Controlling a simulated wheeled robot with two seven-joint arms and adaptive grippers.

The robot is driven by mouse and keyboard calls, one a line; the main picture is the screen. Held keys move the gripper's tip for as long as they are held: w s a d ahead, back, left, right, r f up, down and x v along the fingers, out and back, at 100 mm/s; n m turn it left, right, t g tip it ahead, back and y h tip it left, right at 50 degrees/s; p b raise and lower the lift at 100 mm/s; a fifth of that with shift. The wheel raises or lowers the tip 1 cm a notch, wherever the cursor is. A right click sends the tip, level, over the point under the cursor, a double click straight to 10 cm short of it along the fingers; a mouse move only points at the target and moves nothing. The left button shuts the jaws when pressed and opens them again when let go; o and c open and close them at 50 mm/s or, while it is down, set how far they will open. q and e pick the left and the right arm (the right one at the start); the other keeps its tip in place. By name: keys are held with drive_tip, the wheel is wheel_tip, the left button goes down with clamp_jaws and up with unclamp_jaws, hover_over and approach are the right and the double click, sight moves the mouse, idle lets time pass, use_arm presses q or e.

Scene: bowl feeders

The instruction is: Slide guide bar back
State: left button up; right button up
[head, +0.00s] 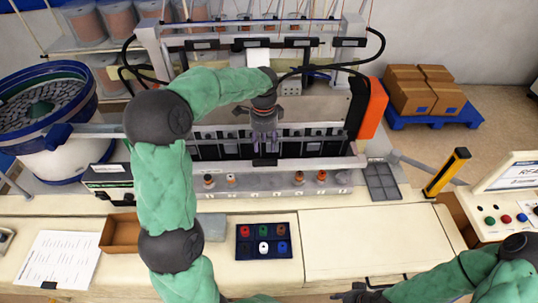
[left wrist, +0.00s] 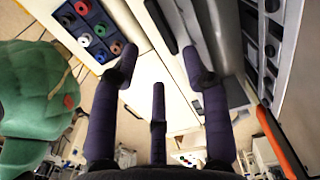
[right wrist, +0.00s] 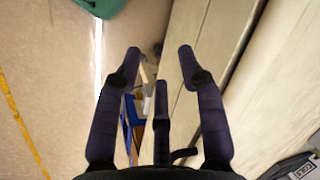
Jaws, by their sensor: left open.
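The guide bar (head: 320,163) is a long pale rail across the front of the feeder machine, with a small black block (head: 265,162) at its middle. My left gripper (head: 265,138) points down just behind and above that block, apart or touching I cannot tell. In the left wrist view its purple fingers (left wrist: 160,75) are spread with nothing between them. My right gripper (head: 360,293) is low at the bottom edge of the head view, far from the bar. In the right wrist view its fingers (right wrist: 160,75) are spread and empty.
A blue bowl feeder (head: 45,105) stands left. A dark tray with coloured parts (head: 263,241) and a brown box (head: 120,232) lie on the bench. A yellow-black post (head: 447,172) and control panel (head: 507,215) stand right. An orange panel (head: 372,108) closes the machine's right end.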

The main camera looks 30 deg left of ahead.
sight(265, 161)
use_arm(q)
wheel_tip(265, 161, down, 9)
drive_tip(key=shift+f+p, duration=0.1)
drive_tip(key=shift+p, duration=0.2)
drive_tip(key=shift+w+f, duration=0.1)
drive_tip(key=shift+f, duration=0.35)
clamp_jaws()
